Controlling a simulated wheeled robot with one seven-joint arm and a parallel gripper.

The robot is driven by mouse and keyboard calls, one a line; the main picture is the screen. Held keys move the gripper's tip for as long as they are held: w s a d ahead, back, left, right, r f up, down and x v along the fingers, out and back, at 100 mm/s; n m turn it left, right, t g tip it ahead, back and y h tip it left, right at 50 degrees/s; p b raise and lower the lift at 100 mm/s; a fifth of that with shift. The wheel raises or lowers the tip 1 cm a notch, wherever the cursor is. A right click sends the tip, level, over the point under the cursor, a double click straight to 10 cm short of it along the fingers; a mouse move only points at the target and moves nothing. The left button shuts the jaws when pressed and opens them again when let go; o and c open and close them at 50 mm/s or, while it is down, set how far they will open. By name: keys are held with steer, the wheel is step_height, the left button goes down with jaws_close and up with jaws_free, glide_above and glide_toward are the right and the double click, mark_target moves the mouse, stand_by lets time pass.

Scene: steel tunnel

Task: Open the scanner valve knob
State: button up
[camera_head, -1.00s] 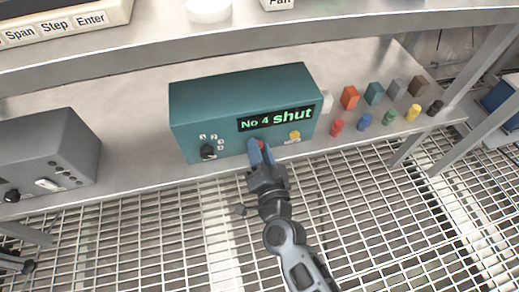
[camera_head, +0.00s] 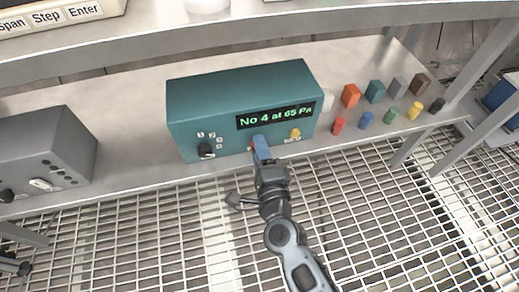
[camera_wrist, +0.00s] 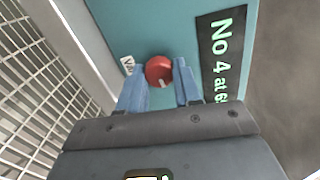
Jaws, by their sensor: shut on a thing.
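The teal scanner box (camera_head: 200,100) stands on the lower shelf. Its display (camera_head: 276,115) reads "No 4 at 65 Pa". The red valve knob (camera_wrist: 159,71) is on its front face, with a pale mark near its edge; in the head view it is mostly hidden behind my fingers. My gripper (camera_head: 261,147) is at the front of the box. In the wrist view my gripper's blue fingers (camera_wrist: 160,84) stand one on each side of the red knob, shut on it. A black selector knob (camera_head: 206,150) is to the left and a yellow knob (camera_head: 295,133) to the right.
A grey box (camera_head: 50,150) with knobs stands to the left on the shelf. Several coloured blocks and pegs (camera_head: 351,95) stand to the right. The upper shelf (camera_head: 250,35) overhangs behind. Open grating floor (camera_head: 140,240) lies below.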

steer(key=shift+d+f+m, duration=0.1)
steer(key=shift+m, duration=0.5)
steer(key=o, duration=1)
steer(key=shift+o, duration=0.2)
steer(key=v, duration=0.7)
steer(key=shift+s, duration=0.4)
steer(key=shift+d, duration=0.1)
